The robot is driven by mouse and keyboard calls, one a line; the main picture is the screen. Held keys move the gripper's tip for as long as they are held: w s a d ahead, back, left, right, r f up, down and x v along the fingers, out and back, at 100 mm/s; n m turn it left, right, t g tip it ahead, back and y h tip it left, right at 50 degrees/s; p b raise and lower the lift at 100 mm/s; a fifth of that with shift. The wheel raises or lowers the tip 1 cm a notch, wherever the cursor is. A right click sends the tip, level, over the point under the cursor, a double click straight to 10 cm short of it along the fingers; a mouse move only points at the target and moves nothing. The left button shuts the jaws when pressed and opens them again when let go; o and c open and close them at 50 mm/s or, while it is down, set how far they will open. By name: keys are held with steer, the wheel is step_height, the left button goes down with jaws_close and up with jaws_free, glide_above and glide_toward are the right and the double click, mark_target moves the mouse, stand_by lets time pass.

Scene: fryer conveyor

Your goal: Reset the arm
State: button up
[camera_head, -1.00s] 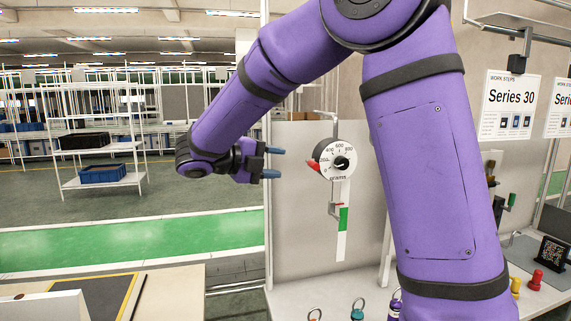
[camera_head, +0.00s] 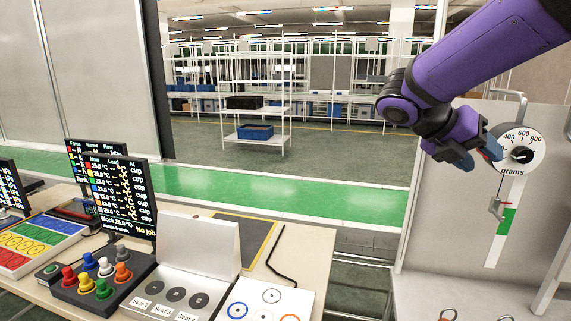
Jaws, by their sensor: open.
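My purple arm (camera_head: 485,50) reaches in from the upper right. My gripper (camera_head: 479,157) hangs at its end, with blue-grey fingertips pointing down and to the right. The fingers are open and I see nothing between them. The gripper is just left of a round hanging scale (camera_head: 521,150) in the picture and overlaps its left edge. I cannot tell whether they touch.
Shelves with a blue crate (camera_head: 255,132) stand far behind a green floor strip (camera_head: 280,190).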

steer(key=s+a+f+m+t+y, duration=0.1)
steer(key=s+m+t+y, duration=0.1)
steer(key=s+m, duration=0.4)
steer(key=s+a+f+m+t+y, duration=0.1)
steer(key=s+m+y, duration=0.4)
steer(key=m, duration=0.6)
steer(key=s+a+f+m+t+y, duration=0.1)
steer(key=s+a+m+t+y, duration=0.1)
steer(key=s+m, duration=0.4)
steer(key=m+t+y, duration=0.1)
steer(key=m+y, duration=0.1)
steer(key=m, duration=0.1)
steer(key=shift+s+a+f+t, duration=0.3)
steer(key=shift+a, duration=0.05)
